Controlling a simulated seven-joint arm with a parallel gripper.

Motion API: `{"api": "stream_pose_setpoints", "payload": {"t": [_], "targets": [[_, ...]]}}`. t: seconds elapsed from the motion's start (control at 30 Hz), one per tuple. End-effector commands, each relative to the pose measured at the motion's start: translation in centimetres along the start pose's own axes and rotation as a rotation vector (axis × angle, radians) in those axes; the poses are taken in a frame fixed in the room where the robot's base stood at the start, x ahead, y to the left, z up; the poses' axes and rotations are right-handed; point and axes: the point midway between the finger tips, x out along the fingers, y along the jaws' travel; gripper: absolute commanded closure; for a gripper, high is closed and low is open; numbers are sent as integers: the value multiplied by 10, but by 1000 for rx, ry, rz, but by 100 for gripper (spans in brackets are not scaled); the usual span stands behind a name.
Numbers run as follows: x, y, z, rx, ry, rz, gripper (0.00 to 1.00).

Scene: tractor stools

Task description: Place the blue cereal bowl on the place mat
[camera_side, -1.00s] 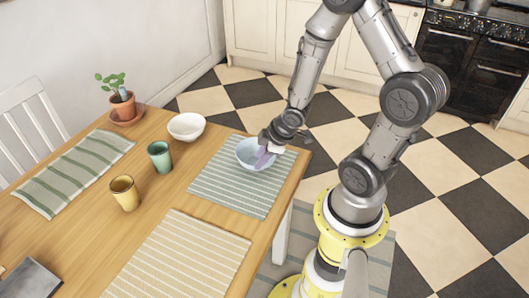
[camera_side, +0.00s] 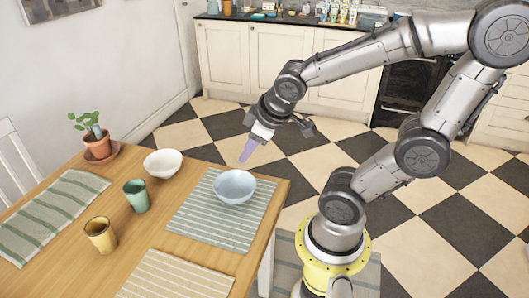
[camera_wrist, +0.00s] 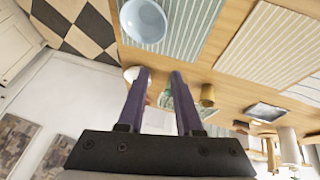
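The light blue cereal bowl (camera_side: 235,187) stands upright on the green striped place mat (camera_side: 210,222), toward its far end near the table edge. It also shows in the wrist view (camera_wrist: 144,21), on the striped mat (camera_wrist: 192,22). My gripper (camera_side: 246,155) is up above the far side of the table, clear of the bowl. In the wrist view the two purple fingers (camera_wrist: 160,78) are spread apart with nothing held between them.
A white bowl (camera_side: 163,163), a green cup (camera_side: 137,196) and a yellow cup (camera_side: 101,235) stand left of the mat. A potted plant (camera_side: 97,142) stands at the far left corner. A beige striped mat (camera_side: 175,276) and another green striped mat (camera_side: 48,215) lie nearby.

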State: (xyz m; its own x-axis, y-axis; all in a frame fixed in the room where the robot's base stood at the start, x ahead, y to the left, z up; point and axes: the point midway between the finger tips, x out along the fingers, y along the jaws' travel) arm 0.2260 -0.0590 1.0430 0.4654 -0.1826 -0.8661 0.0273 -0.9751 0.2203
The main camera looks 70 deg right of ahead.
Motion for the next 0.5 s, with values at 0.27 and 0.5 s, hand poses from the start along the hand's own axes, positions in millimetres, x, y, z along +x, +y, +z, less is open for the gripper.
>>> {"api": "stream_pose_setpoints", "payload": {"t": [0.27,0.5], "targets": [[-76,-45,22,121,18,-168,66],[-82,-49,26,130,10,-186,66]]}}
